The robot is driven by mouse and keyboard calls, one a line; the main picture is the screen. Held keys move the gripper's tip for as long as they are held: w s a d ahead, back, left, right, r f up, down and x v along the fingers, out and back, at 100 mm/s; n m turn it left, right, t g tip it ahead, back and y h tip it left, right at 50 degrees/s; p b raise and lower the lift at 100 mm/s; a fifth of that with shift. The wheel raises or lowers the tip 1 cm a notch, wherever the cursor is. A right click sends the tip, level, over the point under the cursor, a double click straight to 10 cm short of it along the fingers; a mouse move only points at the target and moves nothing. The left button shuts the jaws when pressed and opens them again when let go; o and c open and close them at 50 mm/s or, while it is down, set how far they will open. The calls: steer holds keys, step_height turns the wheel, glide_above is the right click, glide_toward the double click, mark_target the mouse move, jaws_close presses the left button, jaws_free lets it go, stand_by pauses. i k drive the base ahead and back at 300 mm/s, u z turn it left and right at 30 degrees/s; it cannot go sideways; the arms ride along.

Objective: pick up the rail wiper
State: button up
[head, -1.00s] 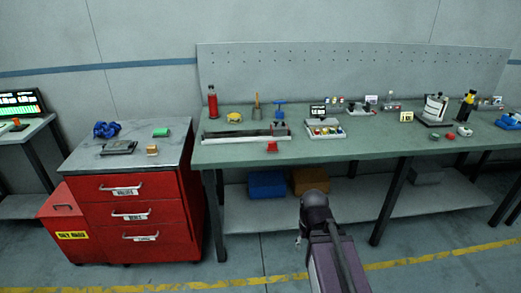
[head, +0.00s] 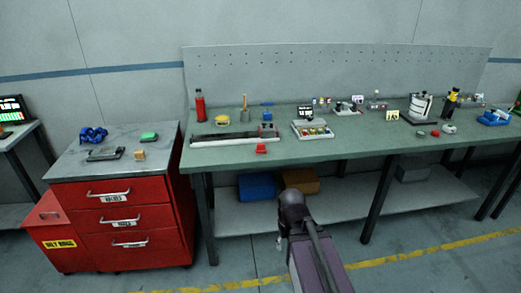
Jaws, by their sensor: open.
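A long, low label magazine with a pale front rail (head: 235,139) lies at the left end of the green bench. A small red block-like piece (head: 261,149) sits just in front of its right end. A small blue piece (head: 267,112) stands behind it, beside a yellow piece (head: 221,120) and an upright brown-handled tool (head: 244,106). I cannot tell which of these is the rail wiper. My dark arm joint (head: 292,202) shows low in front of the bench, well below and apart from them. My gripper's fingers cannot be made out.
The green bench top (head: 350,148) is clear along its front middle. A red drawer cabinet (head: 120,217) with small items on top stands to the left. Blue (head: 256,186) and brown boxes (head: 298,181) lie on the lower shelf. Small fixtures stand along the bench to the right.

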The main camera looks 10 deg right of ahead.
mark_target(260, 149)
steer(key=z, duration=0.05)
steer(key=i, duration=0.95)
steer(key=u, duration=0.05)
